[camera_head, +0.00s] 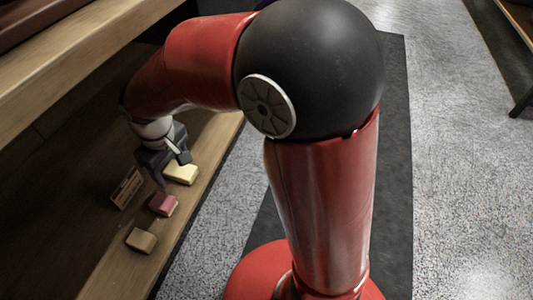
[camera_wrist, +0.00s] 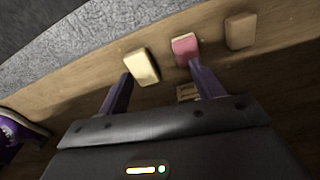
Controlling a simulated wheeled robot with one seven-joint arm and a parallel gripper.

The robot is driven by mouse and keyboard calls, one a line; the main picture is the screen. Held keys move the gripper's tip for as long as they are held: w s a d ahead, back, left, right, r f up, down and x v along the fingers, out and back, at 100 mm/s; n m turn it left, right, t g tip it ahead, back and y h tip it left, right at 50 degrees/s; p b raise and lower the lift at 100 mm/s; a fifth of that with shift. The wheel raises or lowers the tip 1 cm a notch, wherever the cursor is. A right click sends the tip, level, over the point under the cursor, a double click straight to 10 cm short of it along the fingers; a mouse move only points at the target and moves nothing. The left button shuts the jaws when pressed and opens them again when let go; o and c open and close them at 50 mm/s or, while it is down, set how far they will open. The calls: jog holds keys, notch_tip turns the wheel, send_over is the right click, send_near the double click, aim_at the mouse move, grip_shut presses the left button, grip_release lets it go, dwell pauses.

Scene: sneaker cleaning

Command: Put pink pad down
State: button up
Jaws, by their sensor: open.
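The pink pad (camera_head: 163,204) lies on the wooden shelf, between a yellow pad (camera_head: 182,173) and a tan pad (camera_head: 141,240). In the wrist view the pink pad (camera_wrist: 185,48) is just beyond the tip of the right finger, and the yellow pad (camera_wrist: 141,67) is near the tip of the left finger. My gripper (camera_head: 174,172) is above the shelf near the yellow and pink pads. In the wrist view my gripper (camera_wrist: 157,80) has its two fingers spread wide with nothing held between them.
The tan pad (camera_wrist: 241,31) also shows in the wrist view. A small label or card (camera_head: 127,187) stands behind the pads. A purple sneaker (camera_wrist: 20,132) is at the left of the wrist view. A wooden upper shelf (camera_head: 95,45) overhangs the lower one.

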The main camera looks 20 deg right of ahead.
jog(key=s+d+r+m+t, duration=0.2)
jog(key=s+d+r+m, duration=0.2)
jog(key=s+d, duration=0.3)
jog(key=s+d+r+m+t, duration=0.2)
jog(key=s+d+r+m, duration=0.2)
jog(key=s+d+r, duration=0.3)
jog(key=d, duration=0.5)
jog(key=shift+s+d+t, duration=0.2)
jog(key=shift+d+t, duration=0.1)
jog(key=shift+d, duration=0.05)
notch_tip(320, 180, up, 10)
jog(key=p, duration=1)
jog(key=shift+o, duration=0.5)
